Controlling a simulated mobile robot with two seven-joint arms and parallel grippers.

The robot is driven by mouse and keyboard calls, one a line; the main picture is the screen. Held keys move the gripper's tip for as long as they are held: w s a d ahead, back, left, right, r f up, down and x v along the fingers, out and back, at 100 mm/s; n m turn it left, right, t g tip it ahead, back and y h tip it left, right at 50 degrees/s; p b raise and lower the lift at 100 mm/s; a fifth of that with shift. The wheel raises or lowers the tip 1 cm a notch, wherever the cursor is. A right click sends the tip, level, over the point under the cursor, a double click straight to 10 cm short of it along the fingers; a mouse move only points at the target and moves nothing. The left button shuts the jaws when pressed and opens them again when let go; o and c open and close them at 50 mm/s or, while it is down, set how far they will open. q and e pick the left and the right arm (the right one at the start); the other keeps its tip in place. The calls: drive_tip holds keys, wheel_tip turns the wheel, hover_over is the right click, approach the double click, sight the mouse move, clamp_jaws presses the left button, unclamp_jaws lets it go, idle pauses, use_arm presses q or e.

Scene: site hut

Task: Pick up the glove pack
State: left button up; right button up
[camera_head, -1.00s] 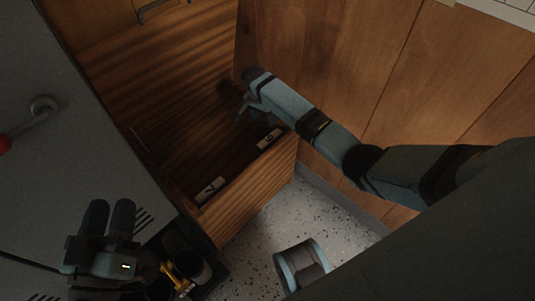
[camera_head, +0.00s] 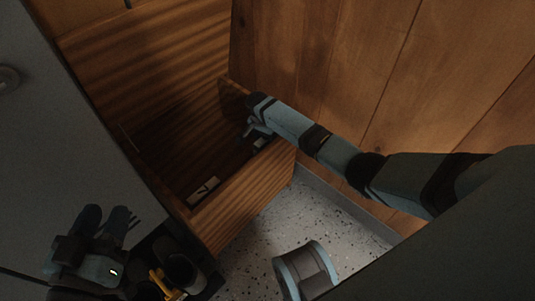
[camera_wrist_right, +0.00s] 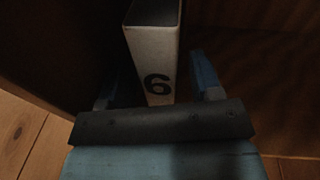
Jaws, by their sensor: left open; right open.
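A white, narrow pack marked 6 (camera_wrist_right: 155,70) stands between the two blue fingers of my right gripper (camera_head: 252,131) in the right wrist view. The fingers are open, one on each side of it, and I cannot tell whether they touch it. In the head view this pack (camera_head: 262,141) is mostly hidden by the gripper, at the drawer's right end. A second white piece marked 7 (camera_head: 203,189) lies at the drawer's near left end. I cannot read the word glove on either. My left gripper (camera_head: 105,218) is open and empty at the lower left, away from the drawer.
The open wooden drawer (camera_head: 245,205) has walls close around my right gripper. A wooden panel (camera_head: 345,70) rises behind my right arm. A grey surface (camera_head: 50,140) lies at left. Speckled floor (camera_head: 255,245) shows in front of the drawer.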

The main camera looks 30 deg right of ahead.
drive_tip(key=shift+f, duration=0.2)
drive_tip(key=c, duration=1)
drive_tip(key=shift+r, duration=0.1)
